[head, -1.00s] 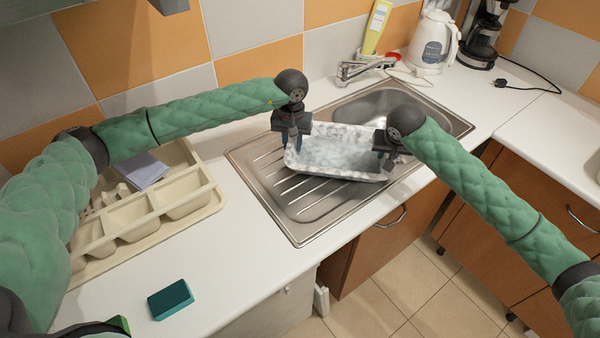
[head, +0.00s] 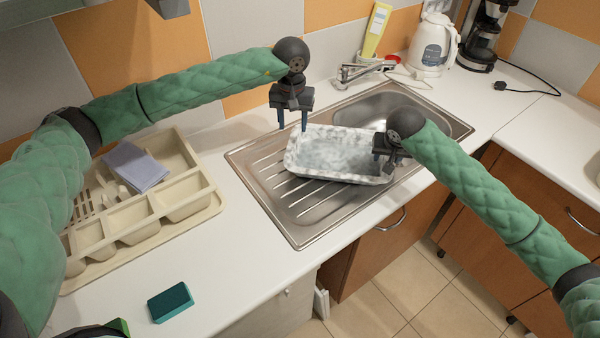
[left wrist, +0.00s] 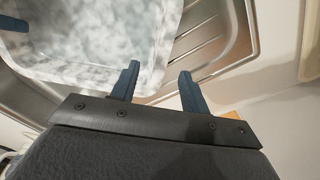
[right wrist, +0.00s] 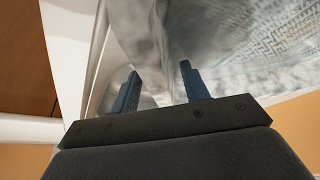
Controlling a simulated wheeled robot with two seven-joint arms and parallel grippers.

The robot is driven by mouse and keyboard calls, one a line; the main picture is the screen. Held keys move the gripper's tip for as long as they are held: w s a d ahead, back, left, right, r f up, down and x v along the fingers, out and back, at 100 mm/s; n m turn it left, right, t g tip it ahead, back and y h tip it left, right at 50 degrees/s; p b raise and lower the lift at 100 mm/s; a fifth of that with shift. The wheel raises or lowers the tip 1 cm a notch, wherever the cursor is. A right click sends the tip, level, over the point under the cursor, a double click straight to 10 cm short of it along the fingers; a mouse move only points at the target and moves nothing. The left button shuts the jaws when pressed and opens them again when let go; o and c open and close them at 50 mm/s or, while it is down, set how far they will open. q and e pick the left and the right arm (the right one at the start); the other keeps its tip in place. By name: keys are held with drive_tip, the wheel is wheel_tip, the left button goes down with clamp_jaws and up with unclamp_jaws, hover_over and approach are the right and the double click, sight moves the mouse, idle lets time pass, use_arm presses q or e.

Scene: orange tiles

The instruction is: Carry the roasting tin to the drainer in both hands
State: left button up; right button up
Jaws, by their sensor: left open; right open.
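The roasting tin (head: 335,172), white with grey marbling, sits on the steel sink unit, mostly over the ridged drainer (head: 290,200), its right part towards the basin. It looks empty and level. My left gripper (head: 292,124) is open and empty above the tin's far left corner; in the left wrist view the tin (left wrist: 90,40) lies beyond its fingers (left wrist: 159,72). My right gripper (head: 383,160) is open at the tin's right end. In the right wrist view its fingers (right wrist: 159,70) are at the tin's edge; I cannot tell if they touch it.
A beige cutlery tray (head: 150,222) with a lilac cloth (head: 135,166) lies left of the sink. A teal sponge (head: 170,302) lies on the front counter. The tap (head: 360,70), yellow bottle (head: 376,30), kettle (head: 432,45) and coffee maker (head: 487,35) stand behind.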

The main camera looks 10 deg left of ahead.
use_arm(q)
wheel_tip(320, 180, up, 3)
use_arm(e)
drive_tip(key=v, duration=1.2)
idle(0.5)
